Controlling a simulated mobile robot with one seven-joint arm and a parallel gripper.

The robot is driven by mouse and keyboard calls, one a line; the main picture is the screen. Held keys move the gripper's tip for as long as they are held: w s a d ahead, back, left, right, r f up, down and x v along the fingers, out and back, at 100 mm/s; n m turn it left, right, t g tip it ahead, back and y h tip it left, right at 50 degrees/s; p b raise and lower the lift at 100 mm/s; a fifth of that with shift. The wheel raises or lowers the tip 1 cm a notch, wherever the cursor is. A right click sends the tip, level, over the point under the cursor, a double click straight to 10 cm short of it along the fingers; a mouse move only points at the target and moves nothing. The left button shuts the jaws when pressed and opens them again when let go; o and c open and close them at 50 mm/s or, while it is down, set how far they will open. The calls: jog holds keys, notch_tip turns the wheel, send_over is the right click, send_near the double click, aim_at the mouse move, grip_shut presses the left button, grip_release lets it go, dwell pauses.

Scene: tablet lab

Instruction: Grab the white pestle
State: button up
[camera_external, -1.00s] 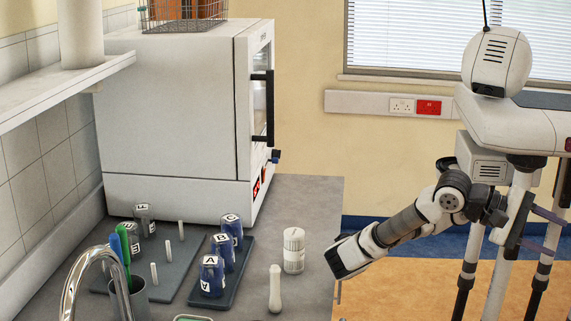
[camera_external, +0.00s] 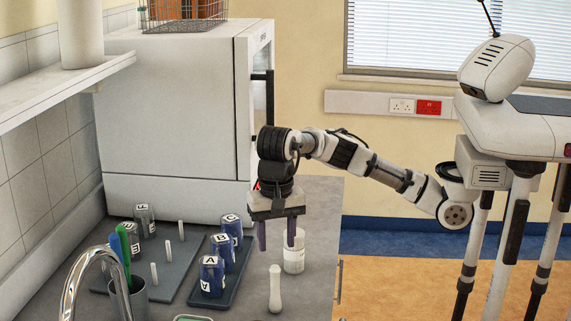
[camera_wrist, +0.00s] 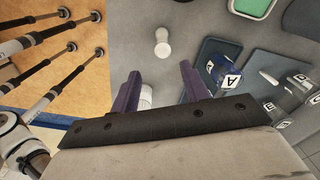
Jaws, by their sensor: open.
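The white pestle (camera_external: 275,289) stands upright on the grey bench near its front edge. In the wrist view the pestle (camera_wrist: 162,42) shows from above, ahead of the fingertips and between their lines. My gripper (camera_external: 278,240) points down over the bench with its two purple fingers apart and nothing between them. In the wrist view my gripper (camera_wrist: 158,82) is also open. In the external view it appears above and behind the pestle, not touching it. One finger overlaps the white ribbed container (camera_external: 294,259) in the external view; the container (camera_wrist: 146,96) is partly hidden by the gripper in the wrist view.
A blue tray (camera_external: 232,285) with lettered blue blocks (camera_external: 212,277) lies left of the pestle. A grey pegboard (camera_external: 172,285) lies farther left. A metal tap (camera_external: 72,285) and a pen cup (camera_external: 137,300) stand front left. A large white oven (camera_external: 170,110) stands behind.

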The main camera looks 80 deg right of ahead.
aim_at(277, 260)
notch_tip(277, 260, down, 6)
jog(key=shift+a+f, duration=0.1)
jog(key=shift+w+a+f+p, duration=0.1)
jog(key=shift+f+p, duration=0.2)
jog(key=shift+f, duration=0.6)
jog(key=shift+s+a+f+p, duration=0.15)
jog(key=shift+f+p, duration=0.2)
jog(key=shift+f, duration=0.5)
jog(key=shift+w+a+f+p, duration=0.15)
jog(key=shift+f+p, duration=0.15)
jog(key=shift+f, duration=0.6)
jog(key=shift+d, duration=0.1)
grip_shut()
jog(key=shift+r, duration=0.1)
